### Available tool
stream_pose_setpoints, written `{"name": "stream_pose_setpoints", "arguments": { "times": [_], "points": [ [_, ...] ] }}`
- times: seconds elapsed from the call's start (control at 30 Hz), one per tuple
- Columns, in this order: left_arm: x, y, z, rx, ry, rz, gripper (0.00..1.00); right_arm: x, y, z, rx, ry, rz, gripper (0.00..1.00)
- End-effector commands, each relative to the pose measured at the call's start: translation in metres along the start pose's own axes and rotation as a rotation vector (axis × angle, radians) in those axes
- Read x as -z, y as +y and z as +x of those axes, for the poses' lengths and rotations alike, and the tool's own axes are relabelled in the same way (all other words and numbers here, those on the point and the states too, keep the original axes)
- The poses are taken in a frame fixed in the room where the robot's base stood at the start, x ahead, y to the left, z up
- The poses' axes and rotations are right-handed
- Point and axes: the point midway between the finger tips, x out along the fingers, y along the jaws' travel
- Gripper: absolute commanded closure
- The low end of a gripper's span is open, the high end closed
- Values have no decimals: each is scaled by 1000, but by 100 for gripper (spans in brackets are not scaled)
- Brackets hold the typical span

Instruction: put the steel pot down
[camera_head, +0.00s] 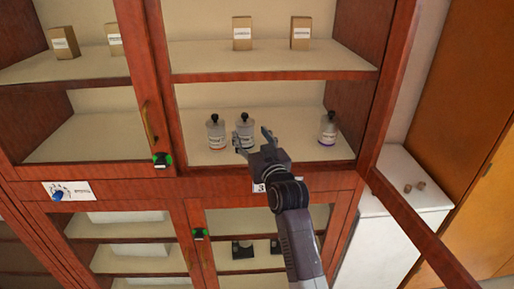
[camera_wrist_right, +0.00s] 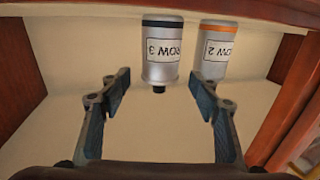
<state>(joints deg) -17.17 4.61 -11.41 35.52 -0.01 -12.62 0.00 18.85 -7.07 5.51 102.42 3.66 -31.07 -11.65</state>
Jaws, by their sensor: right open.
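Several silvery, steel-looking pots with black knobs stand upright on the middle cabinet shelf; I cannot tell which is the task's steel pot. One pot (camera_head: 245,130) stands just beyond my right gripper (camera_head: 255,143). In the right wrist view, which is upside down, this pot (camera_wrist_right: 161,60) has a dark blue band and a label reading ROW 3. My right gripper (camera_wrist_right: 158,118) is open, its fingers spread and apart from the pot. A second pot (camera_head: 216,133) stands close beside it; its orange band shows in the wrist view (camera_wrist_right: 218,50). My left gripper is out of view.
A third pot (camera_head: 328,128) stands at the shelf's right end. Small boxes (camera_head: 242,33) stand on the shelf above. The cabinet's red-brown frame (camera_head: 222,185) borders the shelf, and an open door (camera_head: 425,235) stands at the right. The shelf between the pots is clear.

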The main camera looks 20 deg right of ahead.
Motion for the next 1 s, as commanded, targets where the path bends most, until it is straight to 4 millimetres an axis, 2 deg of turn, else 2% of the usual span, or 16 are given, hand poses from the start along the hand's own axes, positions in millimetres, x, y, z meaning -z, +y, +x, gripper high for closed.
{"name": "stream_pose_setpoints", "arguments": {
  "times": [0.03, 0.2, 0.4, 1.0],
  "points": [
    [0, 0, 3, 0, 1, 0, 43, -2, 0, -11, 0, 1, 0, 43],
    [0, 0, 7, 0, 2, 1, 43, -2, 0, -38, 0, 0, 1, 43],
    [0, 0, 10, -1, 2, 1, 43, 0, 0, -56, 1, 1, 1, 43],
    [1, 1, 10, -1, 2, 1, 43, 0, 0, -59, 1, 0, 1, 43]
  ]
}}
